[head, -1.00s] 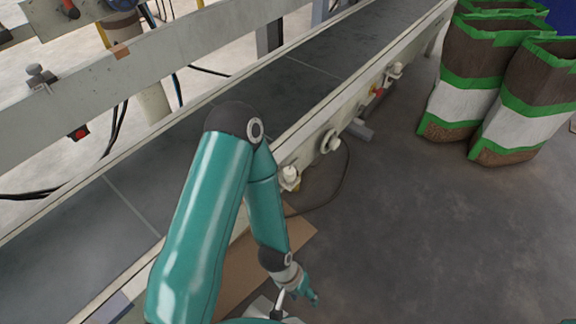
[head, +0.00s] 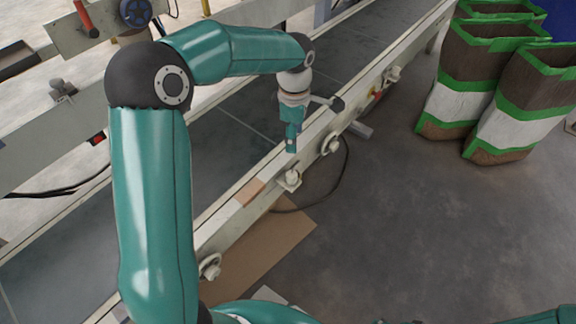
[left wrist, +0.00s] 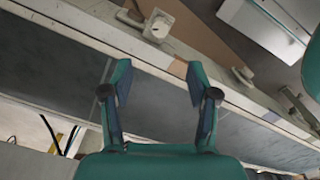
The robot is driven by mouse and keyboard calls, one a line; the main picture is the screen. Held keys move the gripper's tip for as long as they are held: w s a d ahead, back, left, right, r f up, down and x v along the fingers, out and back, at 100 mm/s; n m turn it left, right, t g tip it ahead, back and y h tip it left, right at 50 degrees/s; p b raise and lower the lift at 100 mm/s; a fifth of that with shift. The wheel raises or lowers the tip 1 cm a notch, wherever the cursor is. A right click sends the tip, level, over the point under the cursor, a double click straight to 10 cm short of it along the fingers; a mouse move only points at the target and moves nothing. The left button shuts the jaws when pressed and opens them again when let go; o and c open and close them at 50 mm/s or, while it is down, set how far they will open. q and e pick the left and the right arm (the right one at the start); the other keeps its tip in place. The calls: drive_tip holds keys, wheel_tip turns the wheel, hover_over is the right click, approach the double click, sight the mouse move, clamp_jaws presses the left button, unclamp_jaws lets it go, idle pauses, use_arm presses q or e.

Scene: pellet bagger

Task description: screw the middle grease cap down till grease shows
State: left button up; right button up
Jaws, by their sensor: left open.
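The middle grease cap (head: 290,178) is a small pale cap on a squarish fitting on the conveyor's near side rail. It also shows at the top of the left wrist view (left wrist: 155,31). A similar fitting (head: 210,267) sits nearer along the rail, and another (head: 391,75) sits farther away. My left gripper (head: 291,147) points down above the rail, a little beyond the middle cap. In the left wrist view its two fingers (left wrist: 158,88) are apart with nothing between them, over the belt and rail edge. No grease can be made out. My right gripper is not in view.
A round fitting (head: 331,143) stands on the rail just past the middle cap. The dark conveyor belt (head: 225,140) runs behind the rail. Cardboard (head: 268,245) lies on the floor below.

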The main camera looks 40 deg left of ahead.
use_arm(q)
drive_tip(key=b, duration=0.6)
approach(292, 174)
wheel_tip(292, 174, down, 10)
drive_tip(key=shift+w+d+r, duration=0.1)
drive_tip(key=shift+r, duration=0.1)
